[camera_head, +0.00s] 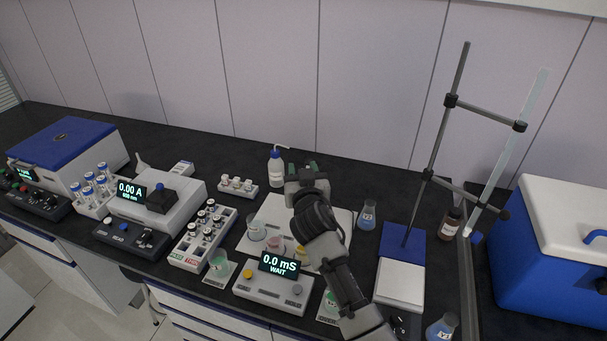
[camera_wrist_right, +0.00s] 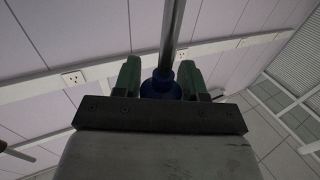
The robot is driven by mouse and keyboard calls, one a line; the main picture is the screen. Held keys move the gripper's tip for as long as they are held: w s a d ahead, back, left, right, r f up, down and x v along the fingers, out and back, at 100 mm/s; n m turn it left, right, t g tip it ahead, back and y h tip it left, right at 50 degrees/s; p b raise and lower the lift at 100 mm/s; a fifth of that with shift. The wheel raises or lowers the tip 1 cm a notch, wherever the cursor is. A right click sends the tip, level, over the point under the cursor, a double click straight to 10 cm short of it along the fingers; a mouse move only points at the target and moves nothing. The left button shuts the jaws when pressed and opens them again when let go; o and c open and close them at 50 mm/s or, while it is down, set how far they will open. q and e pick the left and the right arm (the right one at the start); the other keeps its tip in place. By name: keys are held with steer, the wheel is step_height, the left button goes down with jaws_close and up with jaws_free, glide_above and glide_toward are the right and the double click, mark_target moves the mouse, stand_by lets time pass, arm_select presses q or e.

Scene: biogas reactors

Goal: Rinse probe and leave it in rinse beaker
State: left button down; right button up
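My right gripper (camera_head: 305,170) is above the back part of a white mat (camera_head: 273,210). In the right wrist view, its green fingers (camera_wrist_right: 160,85) flank the blue body of the probe (camera_wrist_right: 161,86), which has a thin metal rod; they appear closed on it. The probe is hard to make out in the head view. A clear beaker (camera_head: 257,231) stands on the mat's left side, with a pink beaker (camera_head: 275,244) and a yellowish one beside it, partly hidden. I cannot read which is the rinse beaker. My left gripper is not in view.
A conductivity meter (camera_head: 272,290) reads "0.0 mS WAIT" in front of the mat. A wash bottle (camera_head: 275,169) and a blue flask (camera_head: 367,216) stand near the mat. A vial rack (camera_head: 203,236) is left; a rod stand (camera_head: 434,150) and blue cooler (camera_head: 545,250) are right.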

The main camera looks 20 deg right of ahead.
steer(key=shift+o, duration=1.6)
steer(key=shift+s+f, duration=0.1)
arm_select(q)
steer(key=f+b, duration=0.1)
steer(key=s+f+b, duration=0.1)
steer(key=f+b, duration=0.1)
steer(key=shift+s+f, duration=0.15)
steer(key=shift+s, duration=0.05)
arm_select(e)
steer(key=s+a, duration=0.1)
steer(key=s, duration=0.9)
steer(key=shift+s+a, duration=0.3)
